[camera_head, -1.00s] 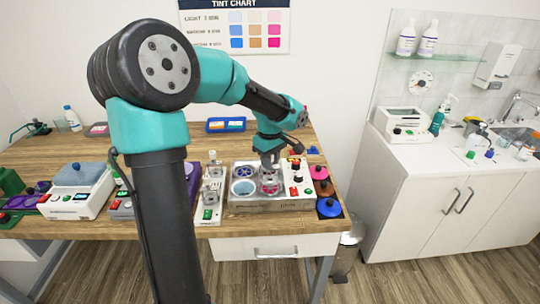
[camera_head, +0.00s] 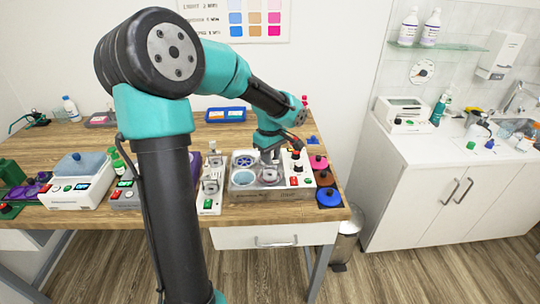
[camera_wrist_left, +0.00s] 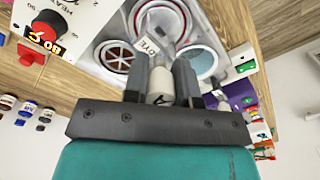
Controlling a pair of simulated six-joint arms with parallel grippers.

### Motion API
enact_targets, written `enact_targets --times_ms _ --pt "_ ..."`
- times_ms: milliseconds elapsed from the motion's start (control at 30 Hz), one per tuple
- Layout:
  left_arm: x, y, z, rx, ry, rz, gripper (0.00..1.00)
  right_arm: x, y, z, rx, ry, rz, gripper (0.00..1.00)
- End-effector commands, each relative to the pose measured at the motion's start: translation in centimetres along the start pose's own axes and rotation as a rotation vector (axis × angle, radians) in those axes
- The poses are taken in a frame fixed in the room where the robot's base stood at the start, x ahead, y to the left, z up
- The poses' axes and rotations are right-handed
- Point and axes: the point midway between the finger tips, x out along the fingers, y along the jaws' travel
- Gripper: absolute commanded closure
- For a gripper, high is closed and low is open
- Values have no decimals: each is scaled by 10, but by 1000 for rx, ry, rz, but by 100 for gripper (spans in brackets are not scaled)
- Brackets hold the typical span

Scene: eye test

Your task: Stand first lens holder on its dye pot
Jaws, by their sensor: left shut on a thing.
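My left gripper (camera_head: 268,158) reaches down over the dye unit (camera_head: 275,194) and is shut on the white knob of a lens holder (camera_wrist_left: 160,86), which carries a dark mark. In the left wrist view the fingers (camera_wrist_left: 160,88) close on both sides of the knob. Below it is a round pot with a red ring (camera_wrist_left: 168,20); a tag reads DYE. Beside it are a pot with a spoked reddish-brown inside (camera_wrist_left: 115,56) and a pale blue pot (camera_wrist_left: 203,63). I cannot tell whether the holder touches a pot. My right gripper is not in view.
A blue tray (camera_head: 225,115) lies behind. The bare wood between has room.

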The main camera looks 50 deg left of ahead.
Motion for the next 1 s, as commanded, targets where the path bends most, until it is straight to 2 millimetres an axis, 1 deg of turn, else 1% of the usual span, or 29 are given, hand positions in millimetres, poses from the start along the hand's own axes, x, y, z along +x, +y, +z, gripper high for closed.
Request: enact_targets --times_ms 700,733,1000 --pt "6 0 0 0 0 0 100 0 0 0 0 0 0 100" --pt "6 0 0 0 0 1 74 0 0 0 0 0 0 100" --pt "6 0 0 0 0 0 48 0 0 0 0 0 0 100"
